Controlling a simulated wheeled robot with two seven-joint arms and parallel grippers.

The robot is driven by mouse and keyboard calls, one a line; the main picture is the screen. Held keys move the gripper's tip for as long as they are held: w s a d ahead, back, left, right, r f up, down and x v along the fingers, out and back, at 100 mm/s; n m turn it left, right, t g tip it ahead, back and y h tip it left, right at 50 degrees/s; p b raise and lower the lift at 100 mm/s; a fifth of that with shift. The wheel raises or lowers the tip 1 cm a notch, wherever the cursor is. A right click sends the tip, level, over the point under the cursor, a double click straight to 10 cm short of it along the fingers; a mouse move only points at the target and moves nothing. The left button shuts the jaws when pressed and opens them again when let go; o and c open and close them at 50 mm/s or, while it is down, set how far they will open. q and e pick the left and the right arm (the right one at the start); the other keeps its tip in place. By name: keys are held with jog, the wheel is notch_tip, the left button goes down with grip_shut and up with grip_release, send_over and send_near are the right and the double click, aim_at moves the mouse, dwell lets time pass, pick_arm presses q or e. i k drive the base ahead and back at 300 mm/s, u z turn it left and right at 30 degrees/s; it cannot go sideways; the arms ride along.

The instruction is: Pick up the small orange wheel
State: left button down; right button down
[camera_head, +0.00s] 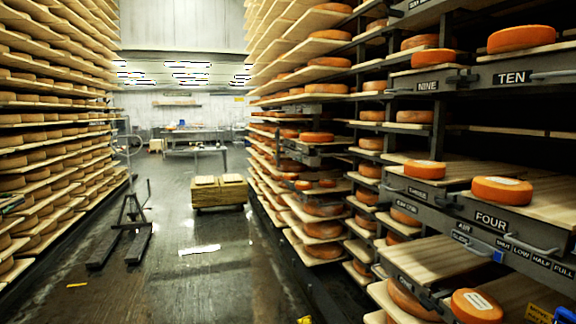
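Several orange cheese wheels sit on the right-hand racks. Another labelled orange wheel (476,305) is low at the bottom right. Higher up are an orange wheel above the TEN sign (521,40) and one above the NINE sign (431,59). I cannot tell which is the task's small wheel. Neither gripper is in view.
A tall rack of pale wheels (35,155) lines the left side. A metal stand (130,215) and a low wooden cart (219,192) stand in the aisle. The wet dark floor (200,285) between the racks is mostly clear. Metal tables (196,140) are at the back.

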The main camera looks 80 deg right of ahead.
aim_at(425, 170)
jog(key=z, duration=3.65)
jog(key=k, duration=1.25)
jog(key=u, duration=0.8)
jog(key=i, duration=1.75)
jog(key=z, duration=0.9)
jog(key=i, duration=0.75)
jog(key=z, duration=0.8)
